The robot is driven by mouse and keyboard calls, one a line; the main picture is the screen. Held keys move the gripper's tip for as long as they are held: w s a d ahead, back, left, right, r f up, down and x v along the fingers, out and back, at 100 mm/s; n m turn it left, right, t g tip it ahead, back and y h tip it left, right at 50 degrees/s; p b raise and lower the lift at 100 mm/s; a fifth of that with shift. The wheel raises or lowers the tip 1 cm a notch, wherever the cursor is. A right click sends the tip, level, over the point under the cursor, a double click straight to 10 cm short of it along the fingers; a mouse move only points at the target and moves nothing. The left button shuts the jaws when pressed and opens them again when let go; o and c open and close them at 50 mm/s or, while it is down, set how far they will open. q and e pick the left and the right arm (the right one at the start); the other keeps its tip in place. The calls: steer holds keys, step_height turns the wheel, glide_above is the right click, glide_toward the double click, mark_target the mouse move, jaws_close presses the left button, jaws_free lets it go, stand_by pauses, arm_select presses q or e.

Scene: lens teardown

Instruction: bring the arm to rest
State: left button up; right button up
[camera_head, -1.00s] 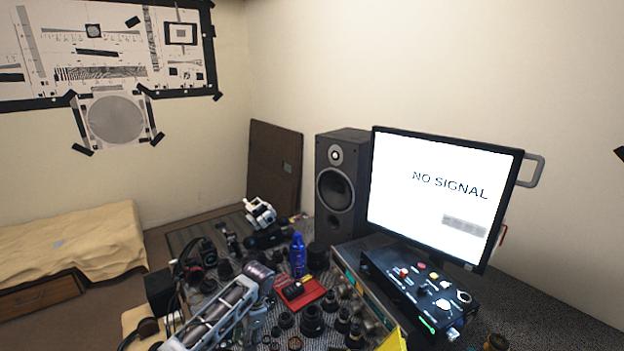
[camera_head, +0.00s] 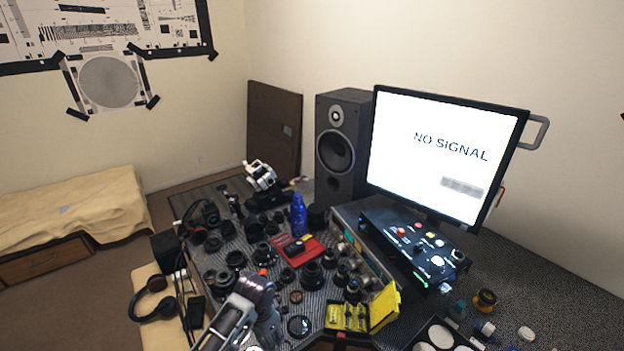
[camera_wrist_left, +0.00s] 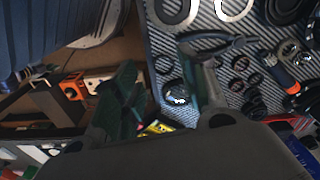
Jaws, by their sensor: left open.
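My left arm (camera_head: 238,312) reaches in at the bottom of the head view, over the near edge of the cluttered work surface. Its gripper cannot be made out clearly there. In the left wrist view my left gripper (camera_wrist_left: 160,92) shows two dark fingers spread apart with nothing held between them. Below the fingers lie the ribbed mat (camera_wrist_left: 225,60), with rings and pliers (camera_wrist_left: 212,42) on it, and the table's edge. My right gripper is in neither view.
Several lens parts crowd the mat around a blue bottle (camera_head: 298,215) and a red tray (camera_head: 297,249). A yellow case (camera_head: 347,317) lies open near the arm. A control box (camera_head: 415,245), monitor (camera_head: 440,155) and speaker (camera_head: 340,145) stand behind. Headphones (camera_head: 155,305) lie at left.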

arm_select(q)
steer(key=s+a+r+n+t, duration=0.25)
steer(key=s+a+r, duration=0.2)
steer(key=s, duration=0.25)
steer(key=s+a+r+n+t, duration=0.1)
steer(key=s+a+r+n, duration=0.25)
steer(key=s+a, duration=0.3)
steer(key=s+d+f+g+b, duration=0.1)
steer(key=s+f+g+b, duration=0.15)
steer(key=f, duration=3.25)
steer(key=s+a+f, duration=0.2)
steer(key=s+f, duration=0.8)
steer(key=s, duration=0.1)
steer(key=s+a+f+b, duration=0.1)
steer(key=s+a+f, duration=0.1)
steer(key=s+f, duration=0.9)
steer(key=shift+s+f+y, duration=0.2)
steer(key=shift+s+y, duration=0.1)
steer(key=shift+s, duration=0.2)
steer(key=shift+w, duration=0.1)
